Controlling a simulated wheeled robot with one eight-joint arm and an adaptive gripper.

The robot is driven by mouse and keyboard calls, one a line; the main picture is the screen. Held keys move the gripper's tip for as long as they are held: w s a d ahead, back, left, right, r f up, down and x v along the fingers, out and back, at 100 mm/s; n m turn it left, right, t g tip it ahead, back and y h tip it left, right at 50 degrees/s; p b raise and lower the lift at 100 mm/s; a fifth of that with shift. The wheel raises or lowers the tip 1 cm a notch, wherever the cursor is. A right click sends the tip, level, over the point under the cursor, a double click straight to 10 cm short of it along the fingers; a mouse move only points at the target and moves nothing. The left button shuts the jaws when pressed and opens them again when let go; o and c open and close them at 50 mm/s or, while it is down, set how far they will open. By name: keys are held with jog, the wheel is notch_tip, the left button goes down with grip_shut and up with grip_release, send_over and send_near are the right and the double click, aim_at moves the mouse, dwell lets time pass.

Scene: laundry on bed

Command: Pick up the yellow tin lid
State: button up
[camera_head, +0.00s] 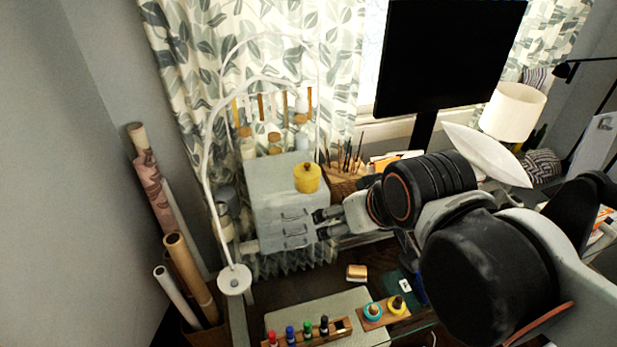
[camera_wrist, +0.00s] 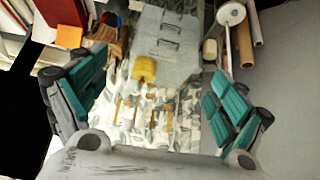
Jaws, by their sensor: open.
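The yellow tin lid (camera_head: 307,177) is a small round yellow piece with a knob on top. It sits on the grey drawer unit (camera_head: 272,190), near its front right part; whether a tin is under it is unclear. It also shows in the wrist view (camera_wrist: 144,69), between my fingers but beyond them. My gripper (camera_head: 324,223) is open, at the right front side of the drawer unit, lower in the picture than the lid and apart from it. In the wrist view, the teal finger pads of my gripper (camera_wrist: 160,85) are spread wide with nothing between them.
A white lamp with a curved arm and round base (camera_head: 234,280) stands left of the drawers. Jars (camera_head: 274,143) stand behind the lid. A basket with brushes (camera_head: 345,175) is to the right. Colored markers (camera_head: 307,332) and a black monitor (camera_head: 450,55) are nearby.

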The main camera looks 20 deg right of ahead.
jog(key=w+r+n+g, duration=0.2)
jog(key=w+r+n, duration=0.2)
jog(key=w+n, duration=0.3)
jog(key=n+g+p, duration=0.3)
jog(key=n+g, duration=0.2)
jog(key=n, duration=1.3)
send_over(306, 165)
notch_tip(306, 165, down, 10)
jog(key=shift+a+r, duration=0.15)
jog(key=shift+r, duration=0.1)
jog(key=shift+w+f+n, duration=0.25)
jog(key=shift+f+n, duration=0.05)
jog(key=shift+f, duration=0.5)
jog(key=f, duration=0.6)
jog(key=shift+s+f, duration=0.25)
jog(key=shift+f, duration=0.15)
